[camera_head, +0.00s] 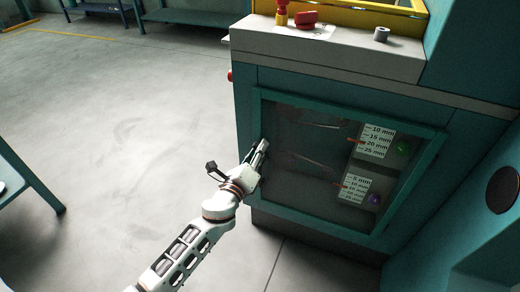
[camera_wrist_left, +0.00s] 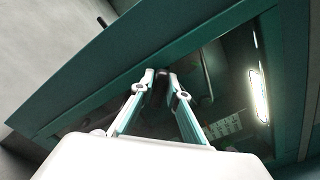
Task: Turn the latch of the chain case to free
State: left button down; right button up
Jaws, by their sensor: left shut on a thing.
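The chain case (camera_head: 250,110) is a teal cabinet with a framed, see-through front panel (camera_head: 310,140), seen closed in the head view. My left gripper (camera_head: 262,148) is at the left edge of this panel. In the left wrist view, my left gripper (camera_wrist_left: 160,78) has its two fingers on either side of a small dark latch (camera_wrist_left: 160,92) at the panel's frame, and it is shut on it. The head view hides the latch behind the gripper, so its turned position is hard to tell. My right gripper is out of view.
Behind the panel are two white scale cards (camera_head: 376,141) with red pointers, a green knob and a purple knob. Red parts (camera_head: 306,19) and a grey ring (camera_head: 381,34) sit on the ledge above. A teal table (camera_head: 30,180) stands at left. The floor between is clear.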

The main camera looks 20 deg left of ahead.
pick_arm(q)
jog(key=n, duration=0.3)
jog(key=shift+f+n, duration=0.15)
jog(key=shift+n, duration=2.55)
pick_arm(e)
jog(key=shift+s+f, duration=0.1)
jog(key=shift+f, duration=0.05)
pick_arm(q)
jog(key=shift+n, duration=0.3)
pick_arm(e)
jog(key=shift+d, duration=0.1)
pick_arm(q)
jog(key=c, duration=2)
grip_release()
jog(key=shift+c, duration=0.2)
